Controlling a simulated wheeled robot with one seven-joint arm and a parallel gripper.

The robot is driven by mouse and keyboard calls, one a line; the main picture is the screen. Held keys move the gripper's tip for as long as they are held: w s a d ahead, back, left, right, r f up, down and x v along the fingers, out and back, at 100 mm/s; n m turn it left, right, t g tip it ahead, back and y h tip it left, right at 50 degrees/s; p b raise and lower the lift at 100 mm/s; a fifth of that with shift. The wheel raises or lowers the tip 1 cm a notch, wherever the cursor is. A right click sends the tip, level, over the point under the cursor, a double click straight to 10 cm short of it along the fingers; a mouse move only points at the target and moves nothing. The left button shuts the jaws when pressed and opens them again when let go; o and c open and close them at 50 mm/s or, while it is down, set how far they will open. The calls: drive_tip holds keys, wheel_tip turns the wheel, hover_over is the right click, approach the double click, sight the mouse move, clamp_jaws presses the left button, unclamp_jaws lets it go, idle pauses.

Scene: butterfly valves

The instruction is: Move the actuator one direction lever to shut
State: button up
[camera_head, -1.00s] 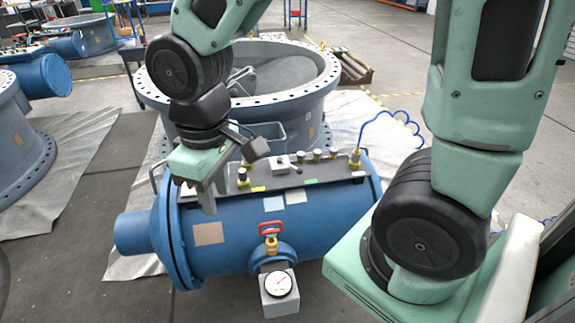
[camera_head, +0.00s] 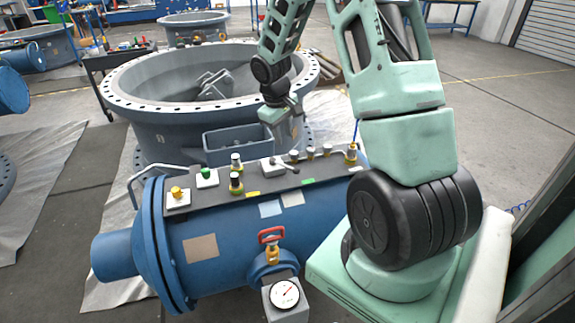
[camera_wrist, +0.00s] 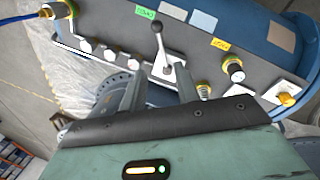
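The direction lever (camera_head: 287,167) is a short grey handle with a dark ball tip on a white square plate. It stands on the dark panel atop the blue actuator (camera_head: 225,230). In the wrist view the lever (camera_wrist: 160,42) points up and slightly left, toward the green label (camera_wrist: 145,12). The yellow label (camera_wrist: 220,43) is right of it. The label text is too small to read surely. My gripper (camera_head: 293,125) is above and behind the panel, apart from the lever. In the wrist view my gripper (camera_wrist: 159,74) has its fingers spread, with the lever's base seen between them.
Several knobs and fittings (camera_head: 310,153) line the panel right of the lever. A grey bin (camera_head: 238,143) and a large flanged valve body (camera_head: 150,115) are behind. A red-handled valve and gauge (camera_head: 284,294) are in front.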

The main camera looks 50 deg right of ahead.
sight(289, 167)
drive_tip(key=f, duration=0.4)
drive_tip(key=d+f+b, duration=0.1)
drive_tip(key=f, duration=0.3)
drive_tip(key=d+f, duration=0.1)
drive_tip(key=f, duration=0.3)
drive_tip(key=shift+d+f, duration=0.2)
drive_tip(key=shift+f, duration=0.2)
drive_tip(key=shift+c, duration=0.3)
clamp_jaws()
